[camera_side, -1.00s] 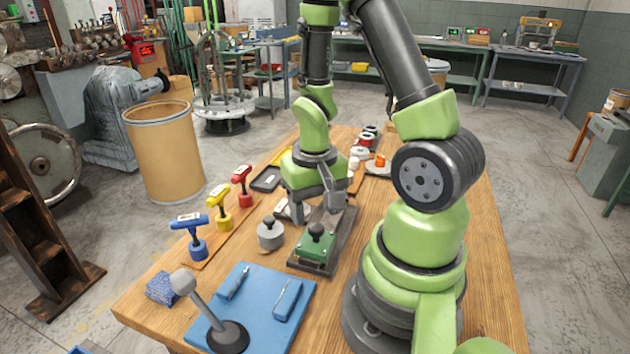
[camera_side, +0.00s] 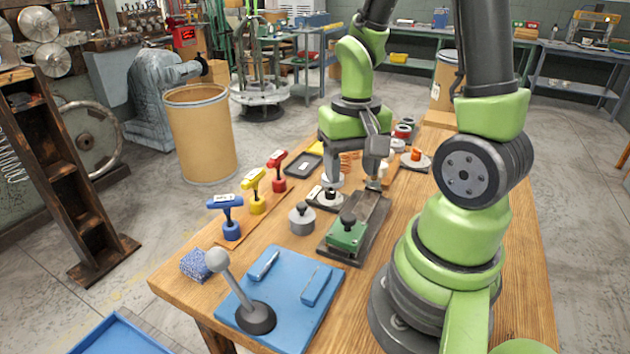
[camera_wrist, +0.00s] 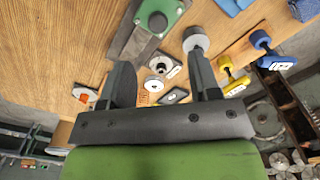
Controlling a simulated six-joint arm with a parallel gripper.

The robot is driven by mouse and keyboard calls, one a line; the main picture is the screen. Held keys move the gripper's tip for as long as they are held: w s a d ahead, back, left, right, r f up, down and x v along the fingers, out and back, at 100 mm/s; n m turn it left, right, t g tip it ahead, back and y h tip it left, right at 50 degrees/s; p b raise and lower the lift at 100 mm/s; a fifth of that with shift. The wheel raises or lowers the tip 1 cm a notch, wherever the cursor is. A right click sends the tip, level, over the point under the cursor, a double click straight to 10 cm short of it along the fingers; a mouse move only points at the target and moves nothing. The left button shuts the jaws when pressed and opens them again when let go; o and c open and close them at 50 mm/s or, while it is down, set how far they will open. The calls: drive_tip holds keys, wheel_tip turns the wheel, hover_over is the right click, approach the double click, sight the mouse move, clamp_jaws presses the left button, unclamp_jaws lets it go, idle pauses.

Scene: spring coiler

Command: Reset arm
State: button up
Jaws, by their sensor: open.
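My gripper (camera_side: 352,182) is open and hangs pointing down above the wooden table, a little behind the green block (camera_side: 347,234) on its dark metal plate (camera_side: 372,215). In the wrist view my gripper (camera_wrist: 160,62) shows two spread fingers with nothing between them but table and small parts below. The green block also shows in the wrist view (camera_wrist: 160,14), beyond the left finger. A grey knobbed weight (camera_side: 302,220) stands left of the green block. A white-topped disc (camera_side: 328,199) lies partly behind the metal plate.
Blue (camera_side: 230,215), yellow (camera_side: 255,190) and red (camera_side: 279,170) T-handled tools stand in a row at left. A blue mat (camera_side: 290,305) with a grey knobbed lever (camera_side: 240,290) is at the front. Orange and red-topped parts (camera_side: 415,157) sit behind.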

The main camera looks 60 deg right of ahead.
drive_tip(key=s+a+r+n+t+y, duration=0.1)
drive_tip(key=a+r+n+t, duration=0.1)
drive_tip(key=a+r, duration=0.3)
drive_tip(key=s+a+r+n+t+y, duration=0.1)
drive_tip(key=a+r+n+t, duration=0.2)
drive_tip(key=r, duration=0.7)
drive_tip(key=a+t, duration=0.2)
drive_tip(key=a, duration=0.1)
drive_tip(key=shift+s, duration=0.15)
